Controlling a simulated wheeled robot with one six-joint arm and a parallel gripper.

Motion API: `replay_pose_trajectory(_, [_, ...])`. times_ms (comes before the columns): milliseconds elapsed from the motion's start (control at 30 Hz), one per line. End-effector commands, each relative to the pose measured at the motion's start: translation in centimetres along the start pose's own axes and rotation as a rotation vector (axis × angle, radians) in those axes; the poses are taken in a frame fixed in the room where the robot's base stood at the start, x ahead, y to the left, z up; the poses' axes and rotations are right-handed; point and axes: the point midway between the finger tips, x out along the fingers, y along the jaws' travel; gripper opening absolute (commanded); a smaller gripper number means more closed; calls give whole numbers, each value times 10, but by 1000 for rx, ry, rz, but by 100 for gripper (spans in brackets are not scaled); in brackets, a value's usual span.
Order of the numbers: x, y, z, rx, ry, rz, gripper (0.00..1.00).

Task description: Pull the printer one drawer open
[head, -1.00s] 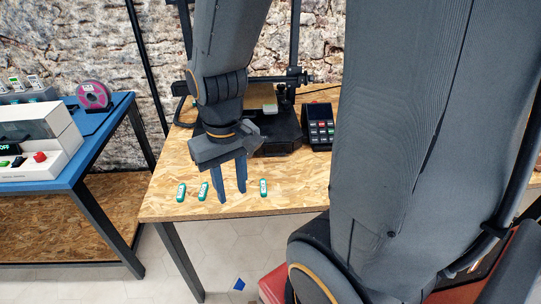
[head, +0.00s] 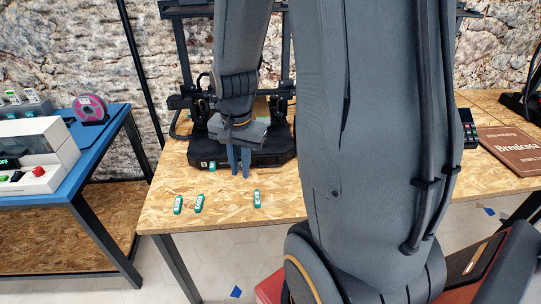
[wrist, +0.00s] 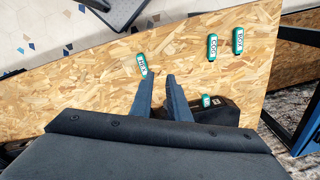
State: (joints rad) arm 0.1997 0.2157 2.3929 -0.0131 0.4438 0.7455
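A 3D printer with a black frame and a black base (head: 272,155) stands at the back of the wooden table. I cannot tell a drawer outline on its base. A small green tag (head: 212,166) shows at the base's front left; in the wrist view this tag (wrist: 207,100) is right of my fingers. My gripper (head: 240,173) points down in front of the base, its blue fingers apart with a narrow gap and nothing between them. In the wrist view my gripper (wrist: 158,78) is open over bare wood. I cannot tell whether it touches the base.
Several green labelled tags, one of them the right front tag (head: 257,199), lie near the front edge of the wooden table (head: 225,210). A blue table (head: 95,150) with a white machine (head: 45,160) stands left. A brown sign (head: 512,148) lies at right.

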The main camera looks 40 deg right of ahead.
Motion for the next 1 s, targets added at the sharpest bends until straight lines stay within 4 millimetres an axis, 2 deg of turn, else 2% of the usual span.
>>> replay_pose_trajectory(33, [-2,5,-19,144,9,-2,15])
replay_pose_trajectory(200, [5,19,-77,622,41,-26,15])
replay_pose_trajectory(300, [10,29,-104,849,55,-42,15])
replay_pose_trajectory(400, [14,37,-123,1013,64,-55,15])
replay_pose_trajectory(500, [16,41,-133,1105,69,-65,15])
replay_pose_trajectory(667, [23,43,-137,1144,70,-67,15])
replay_pose_trajectory(1000, [65,42,-140,1139,69,-65,15])
